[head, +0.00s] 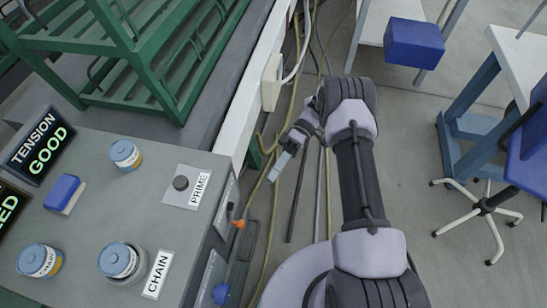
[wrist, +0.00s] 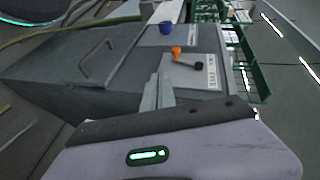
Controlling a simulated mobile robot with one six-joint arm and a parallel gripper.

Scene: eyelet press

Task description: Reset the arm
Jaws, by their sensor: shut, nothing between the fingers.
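My arm (head: 362,185) rises from the lower middle of the head view and bends over at its elbow (head: 347,98). My gripper (head: 276,172) hangs to the left of the elbow, over the floor beside the console, with its fingers together and nothing between them. In the wrist view my gripper (wrist: 158,88) shows two grey fingers side by side, pointing toward the grey console front. The grey console (head: 95,185) stands at the left, its top apart from my gripper.
Cables trail over the floor. A blue chair (head: 527,160) stands right.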

